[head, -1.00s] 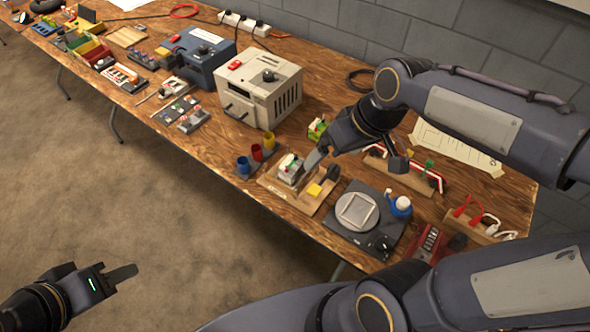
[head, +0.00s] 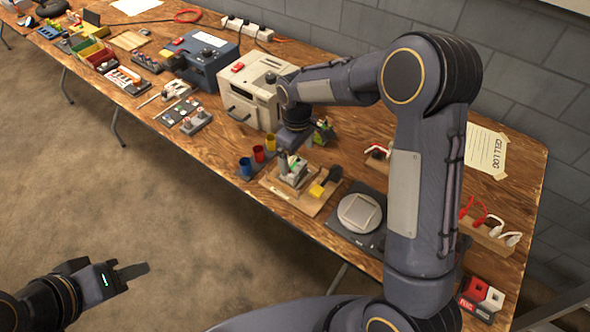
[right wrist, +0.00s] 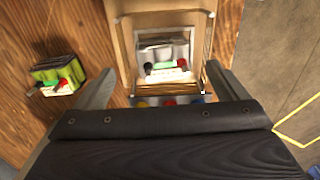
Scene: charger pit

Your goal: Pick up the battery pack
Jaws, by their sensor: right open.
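A light block with green, black and red on top, apparently the battery pack (head: 294,172), sits in a fixture on a wooden board (head: 282,190). It also shows in the right wrist view (right wrist: 166,72), inside a frame of thin rails. My right gripper (head: 287,165) is over it, pointing down. In the right wrist view the open fingers (right wrist: 160,88) are wide apart on either side of the fixture; contact cannot be told. A second green and black block (right wrist: 58,75) stands to the left. My left gripper (head: 128,272) is away from the table; its jaw gap is unclear.
Blue, red and yellow cups (head: 258,154) stand left of the board. The beige box (head: 250,92) is behind them. A dark scale-like device (head: 360,212) is to the right, partly hidden by my right arm. A yellow block (head: 317,191) lies on the board.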

